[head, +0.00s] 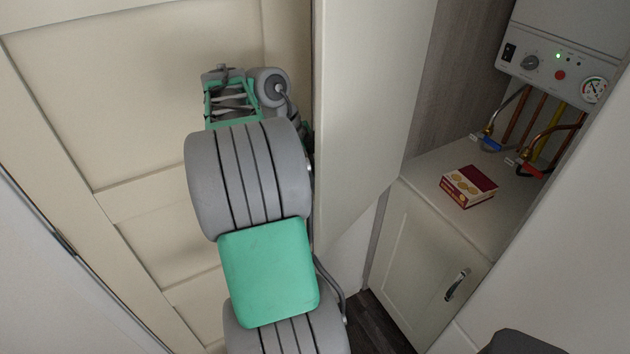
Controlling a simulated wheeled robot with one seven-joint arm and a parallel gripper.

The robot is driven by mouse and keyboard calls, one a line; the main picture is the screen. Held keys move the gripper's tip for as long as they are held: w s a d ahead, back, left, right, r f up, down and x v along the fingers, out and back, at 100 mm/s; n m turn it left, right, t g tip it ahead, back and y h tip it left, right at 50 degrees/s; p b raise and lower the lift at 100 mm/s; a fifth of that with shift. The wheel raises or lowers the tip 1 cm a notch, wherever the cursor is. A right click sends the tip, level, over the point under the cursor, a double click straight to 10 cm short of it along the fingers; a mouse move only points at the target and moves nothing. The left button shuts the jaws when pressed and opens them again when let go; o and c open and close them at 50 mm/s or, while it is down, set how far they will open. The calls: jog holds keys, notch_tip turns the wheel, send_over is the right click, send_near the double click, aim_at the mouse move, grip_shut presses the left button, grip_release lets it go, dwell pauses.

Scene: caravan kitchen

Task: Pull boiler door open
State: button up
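A plain cream door panel (368,110) stands swung out from the boiler cupboard, seen at a steep angle with its near edge towards me. The boiler (568,50), a white box with a knob, a green light and a gauge, shows uncovered on the right. My arm (265,270) rises in front of the view, and its wrist (232,100) is at the left of the panel's near edge. My gripper is mostly hidden behind the arm. Its fingers do not show, so I cannot tell whether they touch the panel. No handle on this panel is visible.
A red box (469,186) lies on the ledge (430,165) below the boiler pipes. A low cupboard door (420,260) with a metal handle (457,284) is beneath it. A large panelled cream surface (120,110) fills the left. A little dark floor (375,325) shows at the bottom.

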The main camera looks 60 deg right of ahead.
jog(key=o, duration=0.3)
jog(key=p+v, duration=0.4)
jog(key=v, duration=0.3)
jog(key=shift+w+r, duration=0.15)
jog(key=shift+r, duration=0.2)
